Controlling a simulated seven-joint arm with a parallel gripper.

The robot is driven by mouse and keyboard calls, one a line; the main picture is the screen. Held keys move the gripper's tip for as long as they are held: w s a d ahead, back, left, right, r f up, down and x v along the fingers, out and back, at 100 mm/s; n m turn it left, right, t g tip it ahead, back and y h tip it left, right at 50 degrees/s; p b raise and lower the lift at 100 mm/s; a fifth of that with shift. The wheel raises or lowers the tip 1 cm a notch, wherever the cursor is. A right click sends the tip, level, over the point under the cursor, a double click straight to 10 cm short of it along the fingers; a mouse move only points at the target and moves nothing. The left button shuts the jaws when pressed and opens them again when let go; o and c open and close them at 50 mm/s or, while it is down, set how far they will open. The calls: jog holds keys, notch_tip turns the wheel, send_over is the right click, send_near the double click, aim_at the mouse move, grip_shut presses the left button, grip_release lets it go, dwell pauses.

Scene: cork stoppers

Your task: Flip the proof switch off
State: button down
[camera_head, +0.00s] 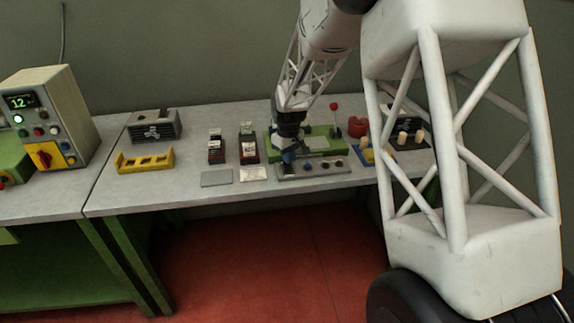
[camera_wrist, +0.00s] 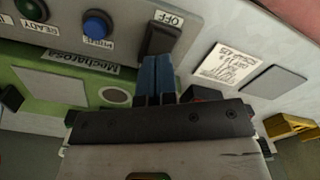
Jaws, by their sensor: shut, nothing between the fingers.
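A black rocker switch (camera_wrist: 162,38) sits on a grey control panel (camera_wrist: 210,12) in the wrist view, with an OFF label beside its far end. My gripper (camera_wrist: 158,62) has its two blue fingers together, with nothing between them. The fingertips are at the switch's near end; I cannot tell whether they press on it. In the head view my gripper (camera_head: 287,160) points down over the left end of the panel (camera_head: 315,170), and the switch is not clearly seen there. The fingers may hide part of the switch.
A blue button (camera_wrist: 97,25) and a green READY lamp (camera_wrist: 32,9) share the panel. A green machine (camera_head: 320,135) with a red-knobbed lever (camera_head: 334,107) stands behind. A paper note (camera_head: 254,174) and grey plate (camera_head: 217,177) lie left, near a yellow rack (camera_head: 145,162).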

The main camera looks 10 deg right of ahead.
aim_at(288, 168)
jog(key=shift+r, duration=2.4)
jog(key=shift+s+r, duration=0.2)
jog(key=shift+r, duration=0.05)
jog(key=s+d+r+m+t, duration=0.1)
jog(key=s+r, duration=0.4)
jog(key=s, duration=0.6)
jog(key=s+d+r+m, duration=0.15)
jog(key=s+r, duration=0.35)
jog(key=s, duration=0.5)
jog(key=s+r+m+t, duration=0.1)
jog(key=s+r+m, duration=0.1)
jog(key=s+r, duration=0.65)
jog(key=s+f+m, duration=0.1)
jog(key=s+f, duration=0.2)
jog(key=s, duration=1.2)
jog(key=shift+s+d+f+m+t, duration=0.25)
jog(key=shift+d+f+m+t, duration=0.1)
jog(key=shift+d+f, duration=0.1)
